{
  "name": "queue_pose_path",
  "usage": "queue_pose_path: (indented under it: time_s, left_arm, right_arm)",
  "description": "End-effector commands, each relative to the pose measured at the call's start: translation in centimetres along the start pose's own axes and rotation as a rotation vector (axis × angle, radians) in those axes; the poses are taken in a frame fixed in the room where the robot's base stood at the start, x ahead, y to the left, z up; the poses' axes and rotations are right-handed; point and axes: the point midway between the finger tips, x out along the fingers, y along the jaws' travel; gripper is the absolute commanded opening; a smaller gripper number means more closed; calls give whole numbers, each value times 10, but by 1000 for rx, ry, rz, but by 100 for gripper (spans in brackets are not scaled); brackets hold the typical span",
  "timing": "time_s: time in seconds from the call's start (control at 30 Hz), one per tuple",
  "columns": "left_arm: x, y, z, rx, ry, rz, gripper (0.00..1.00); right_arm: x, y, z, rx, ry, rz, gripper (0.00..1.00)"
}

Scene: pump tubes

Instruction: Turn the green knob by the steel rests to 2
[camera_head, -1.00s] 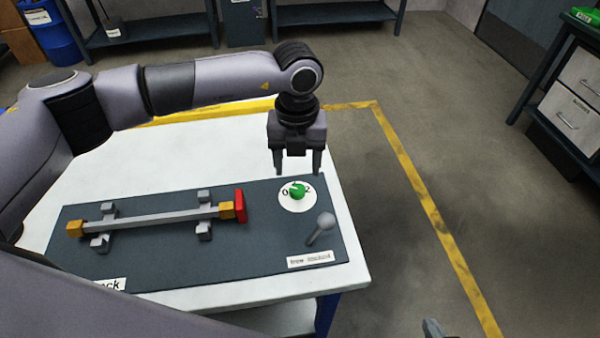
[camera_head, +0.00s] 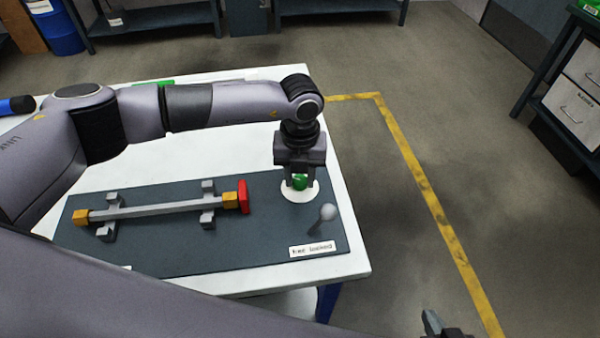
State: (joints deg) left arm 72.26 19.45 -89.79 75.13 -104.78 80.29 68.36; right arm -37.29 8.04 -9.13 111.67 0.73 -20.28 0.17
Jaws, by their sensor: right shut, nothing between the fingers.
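The green knob (camera_head: 300,182) sits on a white round dial (camera_head: 299,196) at the right part of the dark panel (camera_head: 180,250). My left gripper (camera_head: 300,180) points down over it, with one finger on each side, and looks shut on the knob. The dial's numbers and the knob's pointer are hidden or too small to read. The steel rests (camera_head: 208,205) hold a grey bar (camera_head: 160,211) with orange ends, left of the knob. A red block (camera_head: 243,197) stands at the bar's right end. My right gripper (camera_head: 436,325) is shut and empty at the bottom edge, off the table.
A grey lever with a round tip (camera_head: 327,212) stands close to the dial, at its lower right. A white label (camera_head: 312,249) lies near the panel's front right corner. The white table (camera_head: 350,262) has a bare strip right of the panel. A drawer unit (camera_head: 575,95) stands far right.

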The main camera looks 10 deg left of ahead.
Motion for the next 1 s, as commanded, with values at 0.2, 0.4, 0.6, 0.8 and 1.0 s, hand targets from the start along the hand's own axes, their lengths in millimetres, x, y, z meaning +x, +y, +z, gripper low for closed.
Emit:
queue_pose_path:
  time_s: [0.2,0.4,0.6,0.8,1.0]
  left_arm:
    - [0,0,0,16,-1,0,5]
    - [2,0,1,93,-2,0,5]
    - [3,0,1,243,-3,0,5]
    - [3,0,1,431,-4,0,5]
    - [3,0,1,621,-4,1,5]
  right_arm:
    - [2,0,1,0,1,0,0]
    - [7,0,8,0,2,0,0]
    - [16,0,20,0,2,0,0]
    - [26,0,33,0,2,0,0]
    - [35,0,47,1,1,1,0]
